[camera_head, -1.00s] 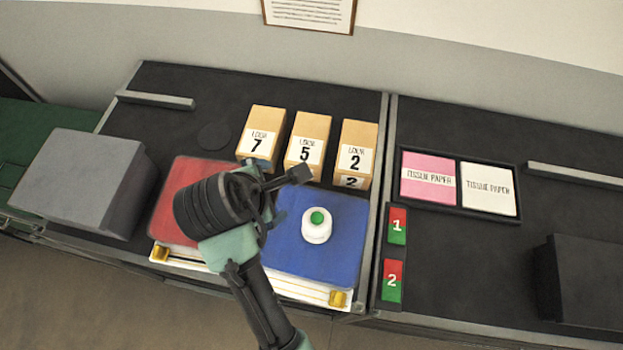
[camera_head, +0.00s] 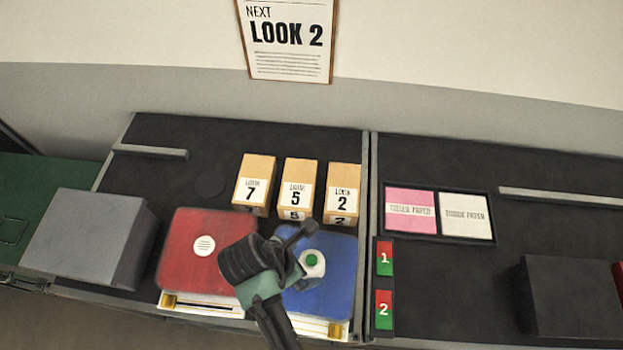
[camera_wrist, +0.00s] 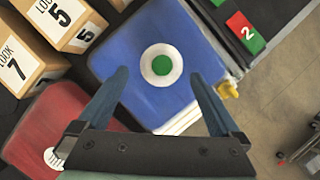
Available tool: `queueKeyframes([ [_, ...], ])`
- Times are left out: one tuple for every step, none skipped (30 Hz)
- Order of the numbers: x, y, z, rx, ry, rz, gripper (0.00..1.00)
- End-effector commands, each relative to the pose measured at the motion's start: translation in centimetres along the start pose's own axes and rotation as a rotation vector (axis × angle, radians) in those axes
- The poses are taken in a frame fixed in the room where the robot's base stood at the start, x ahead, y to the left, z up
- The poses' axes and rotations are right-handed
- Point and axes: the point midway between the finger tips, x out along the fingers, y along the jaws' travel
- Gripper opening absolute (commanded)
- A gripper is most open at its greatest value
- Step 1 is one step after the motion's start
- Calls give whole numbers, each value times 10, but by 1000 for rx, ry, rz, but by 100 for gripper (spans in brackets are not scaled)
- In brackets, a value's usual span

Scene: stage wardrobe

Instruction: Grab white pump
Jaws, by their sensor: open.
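No white pump can be made out in either view. A white round button with a green top (camera_head: 312,263) sits on the blue box lid (camera_head: 338,290); the button also shows in the wrist view (camera_wrist: 161,65). A red box lid (camera_head: 192,262) with a round white label lies to its left. My gripper (camera_head: 302,235) is open and empty above the blue lid. In the wrist view its two fingers (camera_wrist: 158,78) are spread to either side of the button, apart from it. My arm hides part of the red and blue boxes.
Cartons marked 7 (camera_head: 254,165), 5 (camera_head: 299,171) and 2 (camera_head: 343,176) stand behind the lids. A grey block (camera_head: 90,232) is at left, a tissue paper tray (camera_head: 437,238) at right. A wall sign reads "NEXT LOOK 2" (camera_head: 287,35).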

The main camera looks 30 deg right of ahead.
Motion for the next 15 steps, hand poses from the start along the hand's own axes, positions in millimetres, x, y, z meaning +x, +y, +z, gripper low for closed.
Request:
queueKeyframes([
  [3,-1,0,1,1,-3,100],
  [5,-1,1,1,0,-3,100],
  [9,-1,2,1,1,-4,100],
  [13,-2,2,1,1,-5,100],
  [17,-2,2,1,1,-5,100],
  [23,-2,3,1,1,-4,100],
  [27,-2,3,1,1,-5,100],
  [31,-2,3,1,1,-3,100],
  [38,-2,3,0,1,-3,100],
  [41,-2,3,1,1,-2,100],
  [44,-2,2,0,1,-2,100],
  [47,-2,3,1,1,-1,100],
  [49,-2,3,1,1,-1,100],
  [50,-2,2,1,1,-1,100],
  [51,-2,2,1,1,-1,100],
])
